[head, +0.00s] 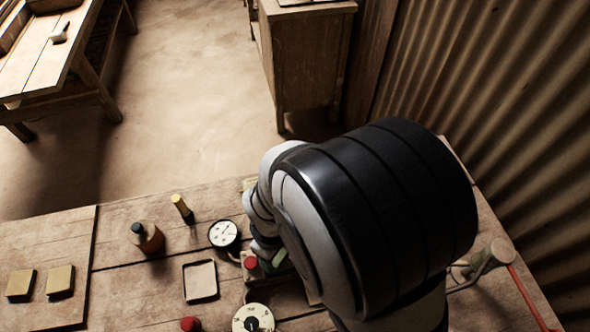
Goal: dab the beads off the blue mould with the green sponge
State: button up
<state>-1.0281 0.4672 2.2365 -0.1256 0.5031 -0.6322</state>
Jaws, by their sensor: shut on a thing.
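My arm covers the right middle of the head view, and its pale wrist joints reach down to the bench beside a dial gauge. My gripper's fingers are hidden behind the arm. A small green patch (279,262) shows at the wrist's lower edge; I cannot tell whether it is the green sponge or part of the press. The blue mould and any beads on it are not visible.
The wooden bench (125,275) holds a dial gauge (224,233), a second dial (253,318), a red knob (250,263), a square tray (200,280), an amber bottle (147,237), a yellow-capped bottle (183,208) and two tan tiles (60,281). A corrugated wall (520,120) stands right.

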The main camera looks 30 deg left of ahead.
jog(key=shift+f, duration=0.4)
dwell(1.0)
jog(key=shift+r, duration=0.1)
jog(key=shift+r, duration=3.45)
jog(key=w+d+r+m, duration=0.6)
jog(key=w+d, duration=0.3)
jog(key=w+d+r+m, duration=0.7)
jog(key=w+d, duration=0.1)
jog(key=w, duration=0.1)
jog(key=d+r+m, duration=0.4)
jog(key=d, duration=0.5)
jog(key=shift+w+d+r+m, duration=0.25)
jog(key=shift+r+m, duration=0.05)
jog(key=shift+r, duration=0.05)
